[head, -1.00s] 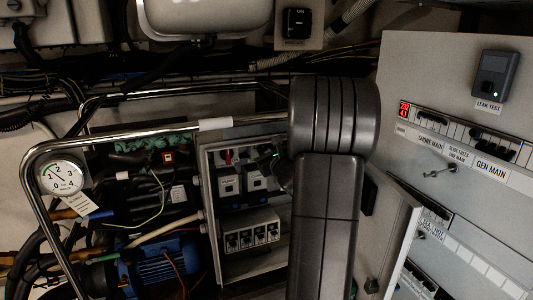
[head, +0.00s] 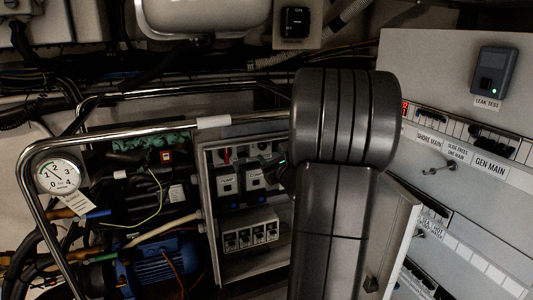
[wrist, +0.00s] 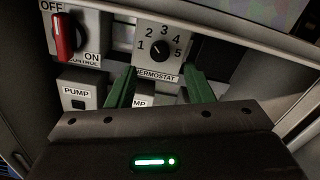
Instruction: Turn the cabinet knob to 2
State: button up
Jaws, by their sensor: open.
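The thermostat knob (wrist: 161,48) is a dark round knob on a light panel in the wrist view, with numbers 1 to 5 around it and a THERMOSTAT label below. I cannot clearly tell which number its pointer faces. My gripper (wrist: 159,69) is open, with one green finger to the lower left and one to the lower right of the knob. Nothing is between the fingers. In the head view the open cabinet (head: 212,215) stands in the middle, and my arm hides its right part; the knob is not clear there.
A red switch (wrist: 64,36) marked OFF and ON is left of the thermostat panel. PUMP switches (wrist: 76,92) sit below, partly hidden by my gripper. The cabinet door (head: 402,235) stands open on the right. A metal rail (head: 130,134) crosses in front, left of my arm.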

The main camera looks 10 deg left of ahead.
aim_at(263, 147)
jog(key=v, duration=0.8)
jog(key=p+x, duration=0.1)
jog(key=x, duration=1.2)
jog(key=shift+w+a, duration=0.2)
jog(key=shift+w, duration=0.05)
jog(key=shift+s+d, duration=0.1)
